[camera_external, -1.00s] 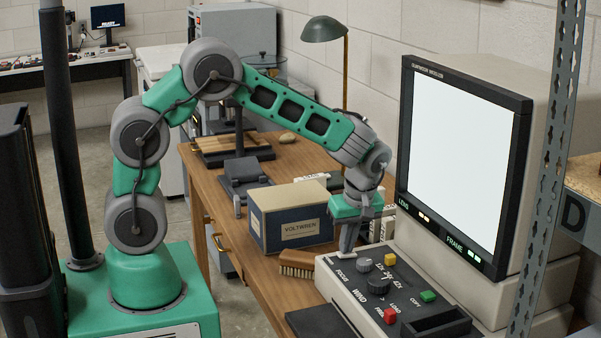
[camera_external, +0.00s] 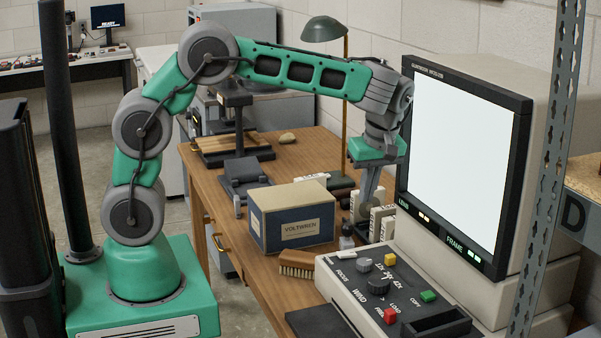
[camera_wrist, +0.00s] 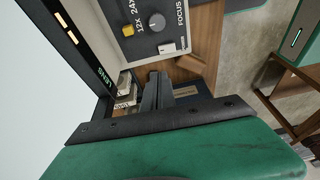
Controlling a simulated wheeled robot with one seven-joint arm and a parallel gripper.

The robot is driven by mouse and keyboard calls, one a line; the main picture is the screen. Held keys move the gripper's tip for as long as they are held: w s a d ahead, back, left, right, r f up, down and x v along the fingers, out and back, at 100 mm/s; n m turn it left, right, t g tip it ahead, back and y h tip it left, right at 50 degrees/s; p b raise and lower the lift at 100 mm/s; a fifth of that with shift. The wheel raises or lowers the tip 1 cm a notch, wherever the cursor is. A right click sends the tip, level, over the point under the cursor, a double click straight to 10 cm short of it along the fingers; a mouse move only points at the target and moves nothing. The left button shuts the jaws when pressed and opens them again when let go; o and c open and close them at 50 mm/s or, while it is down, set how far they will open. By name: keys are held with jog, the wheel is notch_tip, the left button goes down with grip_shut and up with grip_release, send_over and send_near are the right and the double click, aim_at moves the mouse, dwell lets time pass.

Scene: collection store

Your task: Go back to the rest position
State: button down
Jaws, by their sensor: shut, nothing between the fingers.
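My gripper (camera_external: 368,202) hangs from the green arm, pointing down, above the table beside the reader machine's control panel. Its fingers are shut and hold nothing. In the wrist view the dark fingers (camera_wrist: 157,92) show at the middle, with the green gripper body below them. The microfilm reader (camera_external: 460,160) stands to the right, its screen lit white. Its control panel (camera_external: 385,285), with knobs and coloured buttons, lies in front and below; it also shows in the wrist view (camera_wrist: 140,40).
The VOLTWREN box (camera_external: 291,218) stands left of my gripper, with a brush (camera_external: 297,264) in front of it. Small white boxes (camera_external: 382,220) and a small bottle (camera_external: 347,236) stand close by. A lamp (camera_external: 325,30) rises behind. A perforated metal post (camera_external: 548,170) stands at the right.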

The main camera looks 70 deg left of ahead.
dwell(0.3)
jog(key=s+d+f+m, duration=0.1)
jog(key=s+f+m, duration=0.1)
jog(key=m, duration=0.3)
jog(key=s+d+f+m, duration=0.1)
jog(key=s+f+m, duration=0.1)
jog(key=m, duration=0.3)
jog(key=s+d+f+m+h, duration=0.1)
jog(key=s+f+m, duration=0.2)
jog(key=f+m, duration=0.1)
jog(key=shift+d+f+m+g, duration=0.3)
jog(key=shift+d+f+m, duration=0.1)
jog(key=shift+m, duration=0.1)
jog(key=s+d+r+m+t+h, duration=0.15)
jog(key=s+m, duration=0.25)
jog(key=s, duration=0.8)
notch_tip(320, 180, up, 9)
jog(key=a+n+t, duration=0.1)
jog(key=a+t, duration=0.1)
jog(key=t, duration=0.1)
jog(key=shift+s+r+h, duration=0.2)
jog(key=shift+s+h, duration=0.1)
jog(key=shift+h, duration=0.15)
